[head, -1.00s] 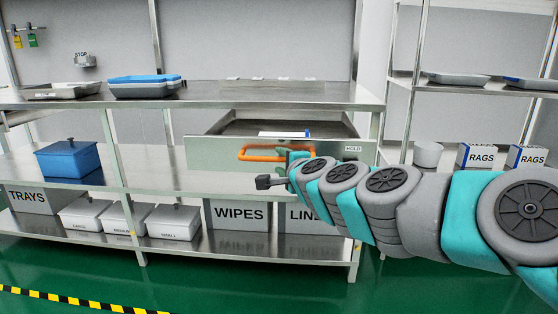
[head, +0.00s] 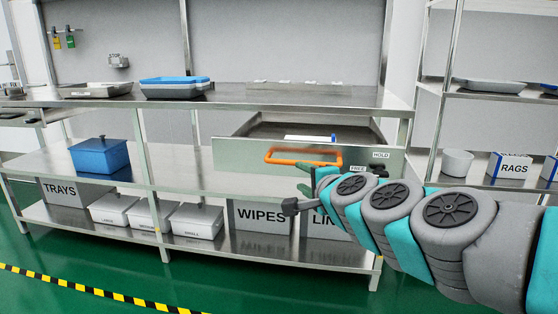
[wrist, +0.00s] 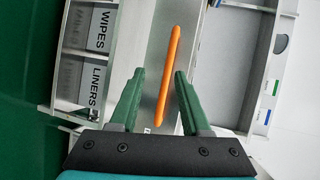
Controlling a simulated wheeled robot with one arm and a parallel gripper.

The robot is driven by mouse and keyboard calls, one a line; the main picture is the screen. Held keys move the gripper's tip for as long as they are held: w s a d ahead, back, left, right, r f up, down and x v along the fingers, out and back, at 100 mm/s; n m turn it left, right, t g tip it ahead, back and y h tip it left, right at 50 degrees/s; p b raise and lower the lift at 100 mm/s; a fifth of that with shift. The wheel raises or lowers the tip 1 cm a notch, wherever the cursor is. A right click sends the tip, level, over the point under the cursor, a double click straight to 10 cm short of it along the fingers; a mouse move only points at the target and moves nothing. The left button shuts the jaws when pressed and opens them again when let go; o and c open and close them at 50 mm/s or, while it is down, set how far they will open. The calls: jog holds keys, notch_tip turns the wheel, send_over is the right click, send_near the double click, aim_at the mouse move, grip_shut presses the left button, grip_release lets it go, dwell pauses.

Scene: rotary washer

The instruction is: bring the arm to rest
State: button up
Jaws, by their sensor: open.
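My gripper (head: 304,180) is open and empty, just below the orange handle (head: 290,163) in the head view. The wrist view shows its two green fingers (wrist: 160,77) spread, with the orange handle (wrist: 168,75) lying in the picture between and beyond them. The fingers look apart from the handle, though the depth is hard to judge. The handle is on the front of a steel drawer (head: 240,150), which stands pulled out under the worktop. My arm reaches in from the lower right.
The drawer front carries a HOLD label (head: 381,155) and a FREE label (head: 358,168). Lower shelves hold a blue lidded box (head: 100,157) and a WIPES box (head: 262,216). A rack with a RAGS box (head: 510,168) stands right. Green floor (head: 240,285) in front is clear.

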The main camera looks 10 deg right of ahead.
jog(key=s+a+f+n+g+y, duration=0.3)
jog(key=s+a+f+n+g, duration=0.4)
jog(key=s+a+f+n, duration=0.4)
jog(key=s+d+f+n+g+h, duration=0.2)
jog(key=s+d+f+g, duration=0.3)
jog(key=s, duration=0.7)
jog(key=s+d+f+n+g+h+p, duration=0.1)
jog(key=s+d+f+g, duration=0.4)
jog(key=s, duration=0.7)
jog(key=d+f+n+h, duration=0.1)
jog(key=d+h, duration=0.1)
jog(key=shift+s+d+f+n+h, duration=0.15)
jog(key=shift+s+n+h, duration=0.15)
jog(key=shift+s+n, duration=0.1)
